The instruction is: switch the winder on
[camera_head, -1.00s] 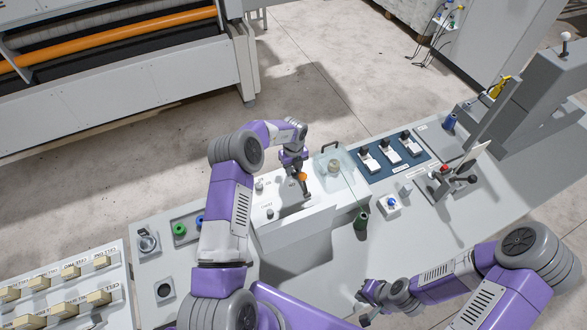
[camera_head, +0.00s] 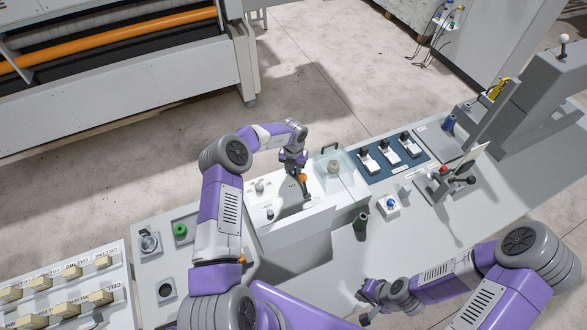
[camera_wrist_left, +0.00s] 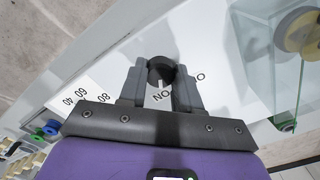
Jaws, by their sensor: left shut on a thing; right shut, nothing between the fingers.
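In the left wrist view a round black knob (camera_wrist_left: 161,70) sits on a white panel, with "ON" printed beside it and a partly hidden label starting with "O" to the right. My left gripper (camera_wrist_left: 162,82) is shut on this knob, one finger on each side. Which way the knob points is hard to tell. In the head view my left gripper (camera_head: 304,192) reaches down to the white panel box (camera_head: 290,228) and hides the knob. My right gripper (camera_head: 363,297) is shut and empty, low over the console's front, apart from any control.
A clear guard (camera_head: 326,163) stands just right of my left gripper. A green button (camera_head: 180,229) is at left.

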